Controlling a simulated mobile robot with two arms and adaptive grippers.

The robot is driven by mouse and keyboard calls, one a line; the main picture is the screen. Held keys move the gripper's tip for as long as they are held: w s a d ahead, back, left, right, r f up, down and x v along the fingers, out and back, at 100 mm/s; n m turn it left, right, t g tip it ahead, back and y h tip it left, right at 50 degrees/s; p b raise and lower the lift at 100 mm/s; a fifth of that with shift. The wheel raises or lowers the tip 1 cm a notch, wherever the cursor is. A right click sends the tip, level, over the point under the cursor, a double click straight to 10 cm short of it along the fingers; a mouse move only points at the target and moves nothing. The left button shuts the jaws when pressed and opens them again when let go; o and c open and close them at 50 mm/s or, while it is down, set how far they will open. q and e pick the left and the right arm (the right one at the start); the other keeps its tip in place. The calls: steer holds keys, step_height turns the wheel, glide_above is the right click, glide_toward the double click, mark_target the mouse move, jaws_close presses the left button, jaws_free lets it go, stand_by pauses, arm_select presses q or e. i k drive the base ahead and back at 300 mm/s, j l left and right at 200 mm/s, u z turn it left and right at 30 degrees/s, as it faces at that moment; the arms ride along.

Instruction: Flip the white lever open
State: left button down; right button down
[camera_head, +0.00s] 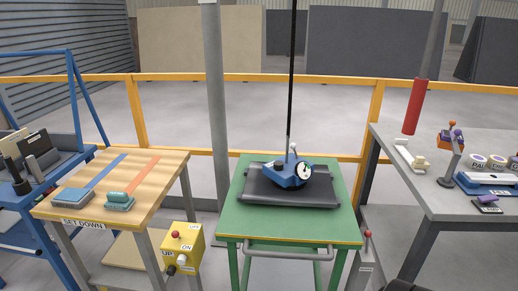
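A blue device (286,177) with a round white dial (304,171) sits on a dark grey pad on the green table. A short pale lever (292,153) with a light knob stands up near upright from its top; it is small and I cannot tell its exact setting. A black hose or cable rises from behind it to the top edge of the picture. Neither of my grippers can be made out, and nothing touches the lever.
A wooden table (143,184) marked SET DOWN and a yellow control box (184,249) stand left. A grey bench (464,206) with several tools stands right. A yellow railing (258,78) runs behind.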

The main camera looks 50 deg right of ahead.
mark_target(293, 146)
steer(key=z, duration=1.7)
